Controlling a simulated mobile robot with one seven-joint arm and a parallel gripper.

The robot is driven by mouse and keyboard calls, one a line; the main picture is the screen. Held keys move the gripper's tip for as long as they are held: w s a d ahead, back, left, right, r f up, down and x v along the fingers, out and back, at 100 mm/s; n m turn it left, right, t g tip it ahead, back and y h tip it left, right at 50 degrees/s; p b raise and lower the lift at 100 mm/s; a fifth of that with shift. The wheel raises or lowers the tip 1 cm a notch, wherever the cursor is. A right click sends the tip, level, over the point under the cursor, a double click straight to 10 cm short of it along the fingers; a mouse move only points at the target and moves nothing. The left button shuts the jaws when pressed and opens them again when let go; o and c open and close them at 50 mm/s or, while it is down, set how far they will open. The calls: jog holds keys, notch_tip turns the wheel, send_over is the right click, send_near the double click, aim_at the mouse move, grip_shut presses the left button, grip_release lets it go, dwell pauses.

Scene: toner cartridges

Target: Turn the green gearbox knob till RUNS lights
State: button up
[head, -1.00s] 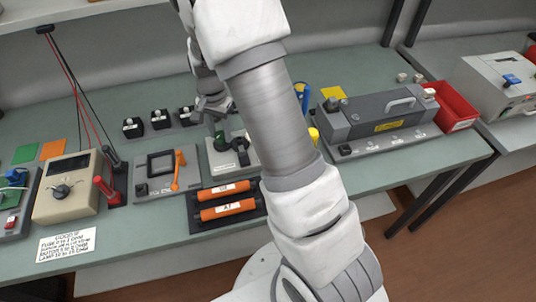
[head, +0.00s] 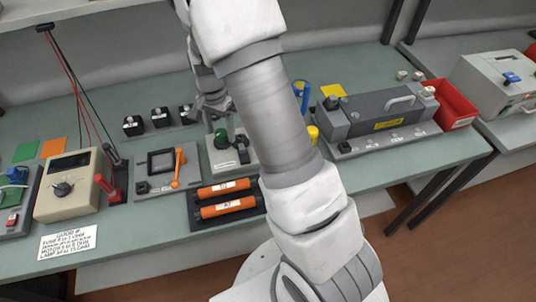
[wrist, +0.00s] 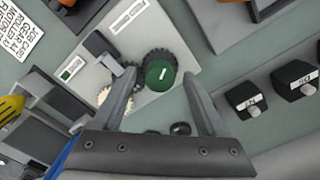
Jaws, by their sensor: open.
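The green knob (wrist: 160,76) is round with a short white mark and sits on a dark toothed gear on the light grey gearbox plate (wrist: 185,35). In the head view the knob (head: 221,136) stands on the same plate (head: 219,164). My gripper (wrist: 159,74) is open and empty, with one finger on each side of the knob in the wrist view. In the head view my gripper (head: 213,106) is above and behind the knob. A small green-and-white label (wrist: 72,67) is on the plate. I cannot read RUNS or tell whether it is lit.
A dark grey lever (wrist: 107,52) and a pale gear (wrist: 118,92) lie beside the knob. Black switch blocks (head: 160,118) stand behind. Orange cylinders (head: 228,206) lie in front. A grey machine (head: 375,118) is at right, a beige meter (head: 70,185) at left.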

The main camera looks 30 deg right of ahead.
jog(key=n+b, duration=0.1)
jog(key=n, duration=0.3)
jog(key=shift+n, duration=0.4)
jog(key=n, duration=0.5)
jog(key=shift+b, duration=0.35)
jog(key=n, duration=0.6)
jog(key=n+p, duration=0.1)
jog(key=n, duration=0.3)
jog(key=shift+n, duration=0.3)
